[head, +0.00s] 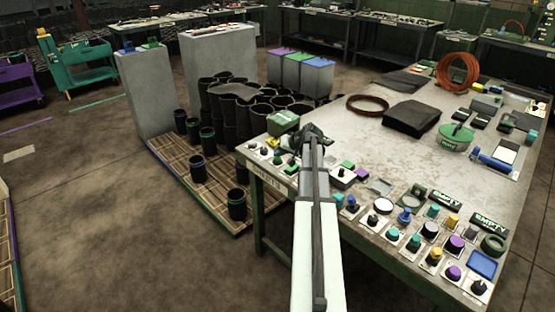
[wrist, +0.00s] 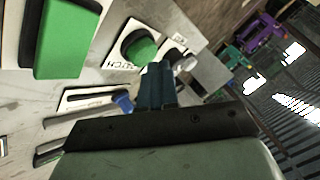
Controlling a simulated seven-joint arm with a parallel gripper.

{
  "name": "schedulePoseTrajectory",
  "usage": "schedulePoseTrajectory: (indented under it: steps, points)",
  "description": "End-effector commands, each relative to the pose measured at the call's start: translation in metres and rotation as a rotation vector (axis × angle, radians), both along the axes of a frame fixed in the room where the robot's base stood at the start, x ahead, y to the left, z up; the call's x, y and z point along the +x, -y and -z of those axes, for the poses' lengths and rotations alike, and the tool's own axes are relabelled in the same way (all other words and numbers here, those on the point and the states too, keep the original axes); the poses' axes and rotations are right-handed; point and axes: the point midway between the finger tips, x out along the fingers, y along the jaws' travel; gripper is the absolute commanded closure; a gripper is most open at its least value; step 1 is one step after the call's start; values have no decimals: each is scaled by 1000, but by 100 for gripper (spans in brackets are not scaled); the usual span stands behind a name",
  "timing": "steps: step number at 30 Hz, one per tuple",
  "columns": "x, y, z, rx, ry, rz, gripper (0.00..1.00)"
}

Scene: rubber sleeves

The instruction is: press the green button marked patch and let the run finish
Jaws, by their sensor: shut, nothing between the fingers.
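The green button (wrist: 141,48), a round cap on a white plate lettered PATCH, shows in the wrist view. My gripper (wrist: 157,72) is shut and empty, its dark fingertips just below and to the right of the cap in that picture. I cannot tell whether they touch the button or its plate. In the head view my gripper (head: 312,138) is over the left end of the workbench (head: 345,125), and a small green cap (head: 277,159) shows to its left; its lettering is too small to read.
A green block (wrist: 66,38) and a blue knob (wrist: 123,103) are near my gripper in the wrist view. In the head view, several knobs and buttons crowd the bench's front edge. A black folded sheet (head: 412,118) lies farther back. Black sleeves (head: 237,203) stand on a pallet at left.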

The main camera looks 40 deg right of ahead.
Motion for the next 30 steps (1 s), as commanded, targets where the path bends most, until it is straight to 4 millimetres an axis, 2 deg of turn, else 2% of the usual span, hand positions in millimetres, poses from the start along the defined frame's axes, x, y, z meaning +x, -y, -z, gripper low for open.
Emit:
schedulePoseTrajectory:
  steps: [30]
  points:
    - [0, 0, 8, 0, 0, 0, 100]
